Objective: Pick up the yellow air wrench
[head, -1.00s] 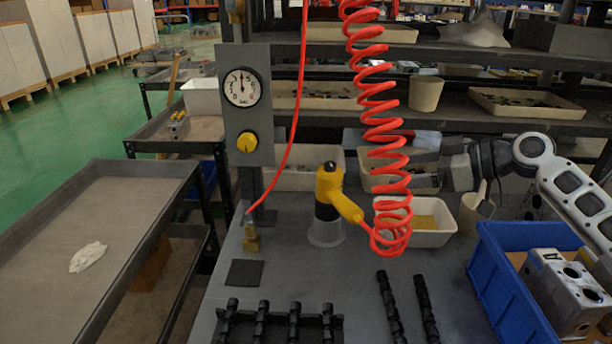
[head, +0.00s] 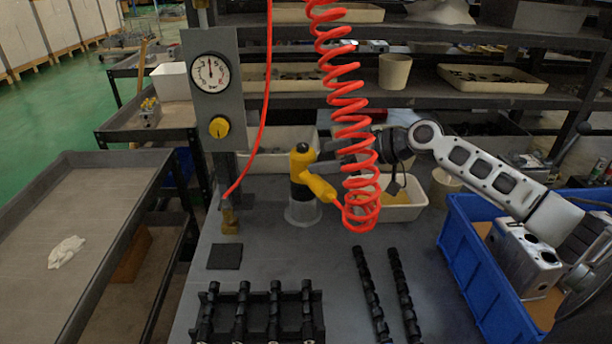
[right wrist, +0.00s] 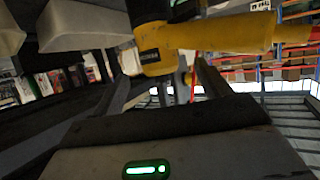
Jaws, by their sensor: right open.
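The yellow air wrench (head: 317,187) stands upright, black nose down, in a clear round holder (head: 302,212) on the grey table. Its yellow handle slopes down to the right, to the red coiled hose (head: 357,150). My right gripper (head: 330,152) reaches in from the right behind the hose, its tips close to the wrench's upper body. In the right wrist view the wrench (right wrist: 210,35) lies across the top, beyond and between the spread open fingers (right wrist: 165,85). I cannot tell whether they touch it. My left gripper is not in view.
A gauge panel (head: 212,95) stands left of the wrench, with a thin red hose near it. A white bin (head: 402,205) sits behind the coil. A blue crate (head: 470,265) with metal blocks (head: 525,255) stands at the right. Black racks (head: 262,312) lie in front.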

